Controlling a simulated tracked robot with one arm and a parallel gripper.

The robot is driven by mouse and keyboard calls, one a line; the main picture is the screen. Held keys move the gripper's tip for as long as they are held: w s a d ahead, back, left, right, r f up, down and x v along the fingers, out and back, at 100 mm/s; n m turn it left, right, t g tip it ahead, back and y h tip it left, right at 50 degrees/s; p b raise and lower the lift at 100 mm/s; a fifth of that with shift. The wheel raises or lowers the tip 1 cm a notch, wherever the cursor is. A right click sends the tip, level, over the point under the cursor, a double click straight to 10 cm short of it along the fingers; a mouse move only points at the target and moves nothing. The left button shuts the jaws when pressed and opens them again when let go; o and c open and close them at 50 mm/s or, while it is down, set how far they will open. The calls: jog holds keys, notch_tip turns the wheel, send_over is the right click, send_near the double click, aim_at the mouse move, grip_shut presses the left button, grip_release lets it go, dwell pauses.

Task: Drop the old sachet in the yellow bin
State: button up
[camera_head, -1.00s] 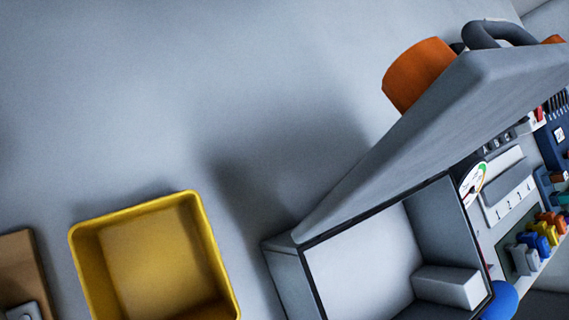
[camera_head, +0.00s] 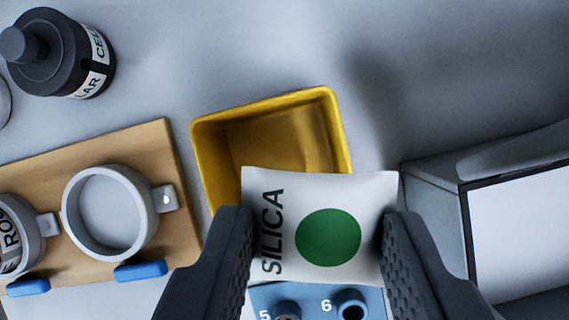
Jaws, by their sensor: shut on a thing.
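The sachet (camera_head: 285,183) is a white packet marked "SILICA" with a green dot, in the middle of the view. My gripper (camera_head: 316,228) is shut on its left and right edges. The yellow bin (camera_head: 200,142) is open at the top and stands just beyond the sachet. The sachet hides the bin's near part. The visible inside of the bin shows nothing in it. The sachet overlaps the bin in the picture, but I cannot tell its height or whether it is over the opening.
A wooden board (camera_head: 150,142) with grey ring clamps (camera_head: 158,197) and blue tabs is at left. A black cylinder (camera_head: 45,60) stands at the upper left. A grey box (camera_head: 432,200) is at right. A blue numbered holder (camera_head: 262,297) lies below the sachet. Grey surface behind the bin is clear.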

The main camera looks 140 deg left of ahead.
jog(key=shift+f, duration=0.25)
jog(key=o, duration=1)
jog(key=v, duration=1.3)
jog(key=shift+s+r, duration=0.2)
jog(key=shift+r, duration=0.15)
jog(key=shift+a, duration=0.15)
